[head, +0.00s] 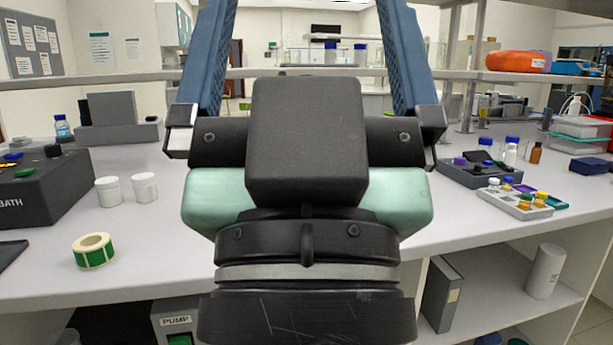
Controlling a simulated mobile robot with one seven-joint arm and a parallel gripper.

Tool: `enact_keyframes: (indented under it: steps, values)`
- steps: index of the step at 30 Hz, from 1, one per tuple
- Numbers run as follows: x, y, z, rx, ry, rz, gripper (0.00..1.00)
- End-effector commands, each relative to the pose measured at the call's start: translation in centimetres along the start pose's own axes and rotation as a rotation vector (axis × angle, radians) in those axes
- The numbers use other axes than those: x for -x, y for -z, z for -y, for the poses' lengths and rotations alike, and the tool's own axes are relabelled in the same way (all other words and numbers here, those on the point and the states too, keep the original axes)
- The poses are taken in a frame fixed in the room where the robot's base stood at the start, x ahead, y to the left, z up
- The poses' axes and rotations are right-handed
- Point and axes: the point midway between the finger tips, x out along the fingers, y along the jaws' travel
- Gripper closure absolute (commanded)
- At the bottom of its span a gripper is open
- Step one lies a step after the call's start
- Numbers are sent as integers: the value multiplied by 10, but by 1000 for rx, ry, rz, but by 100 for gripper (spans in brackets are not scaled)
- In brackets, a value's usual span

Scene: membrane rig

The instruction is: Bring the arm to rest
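My gripper (307,40) fills the middle of the head view, pointing away over the lab bench. Its two blue fingers stand wide apart, one on each side, and run up to the top edge of the picture, where their tips seem cut off. Only the room's background shows between them, and nothing is held. The dark gripper body and pale green wrist hide the middle of the bench. How far the gripper is above the bench is hard to tell.
The white bench (140,235) holds a dark BATH unit (45,190), two white jars and a green-edged tape roll (94,251) at left. At right are a vial tray (515,203) and several bottles. A shelf rail crosses behind. A PUMP box (176,322) sits below.

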Motion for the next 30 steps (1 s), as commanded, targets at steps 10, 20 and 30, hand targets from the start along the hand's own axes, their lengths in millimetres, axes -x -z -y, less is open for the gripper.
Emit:
enact_keyframes:
  steps: [10, 20, 30]
  values:
    - [-90, 84, 0, -2, 1, 2, 0]
    - [-154, 144, 0, -2, 2, 2, 0]
    - [-168, 157, 0, -2, 2, 2, 0]
